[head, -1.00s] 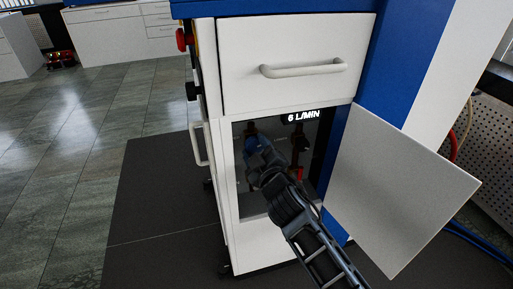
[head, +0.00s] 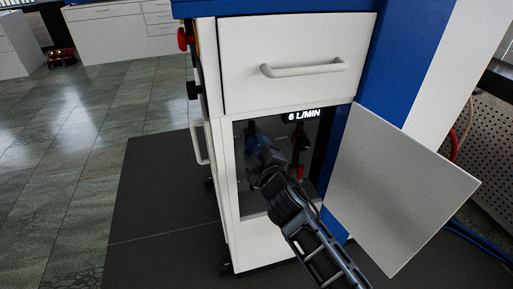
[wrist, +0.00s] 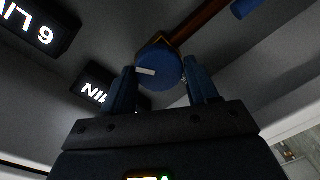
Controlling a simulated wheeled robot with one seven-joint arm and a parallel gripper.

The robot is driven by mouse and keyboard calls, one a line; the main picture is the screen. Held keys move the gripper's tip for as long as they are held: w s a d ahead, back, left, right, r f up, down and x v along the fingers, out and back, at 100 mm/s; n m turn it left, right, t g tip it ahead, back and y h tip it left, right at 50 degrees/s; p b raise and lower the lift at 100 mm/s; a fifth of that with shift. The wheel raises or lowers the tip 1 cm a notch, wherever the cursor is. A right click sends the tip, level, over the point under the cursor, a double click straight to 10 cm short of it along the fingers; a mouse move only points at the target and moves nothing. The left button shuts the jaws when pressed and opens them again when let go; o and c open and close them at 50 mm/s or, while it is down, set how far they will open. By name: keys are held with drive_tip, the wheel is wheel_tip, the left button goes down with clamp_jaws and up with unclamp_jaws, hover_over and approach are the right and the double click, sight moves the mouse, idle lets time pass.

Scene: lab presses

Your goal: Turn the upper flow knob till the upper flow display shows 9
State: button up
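A round blue knob (wrist: 160,66) with a white pointer mark is in the wrist view. The two fingers of my gripper (wrist: 160,80) stand on either side of it, very close; whether they touch it is unclear. In the head view my gripper (head: 258,152) reaches into the open cabinet compartment and hides the knob. A display (head: 303,116) at the compartment's top reads 6 L/MIN. In the wrist view one display (wrist: 40,27) reads 6, tilted and cut by the frame edge. A second display (wrist: 96,88) is partly hidden by my left finger, its number covered.
The cabinet door (head: 400,190) stands open to the right. A closed drawer (head: 295,88) with a handle is just above the compartment. Red fittings (head: 300,150) are inside, right of my gripper. Part of another blue part (wrist: 245,7) shows at the top of the wrist view.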

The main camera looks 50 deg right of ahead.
drive_tip(key=o, duration=0.4)
drive_tip(key=shift+c, duration=0.2)
drive_tip(key=b+v, duration=0.1)
drive_tip(key=v, duration=0.6)
drive_tip(key=shift+s+a, duration=0.2)
drive_tip(key=shift+s, duration=0.15)
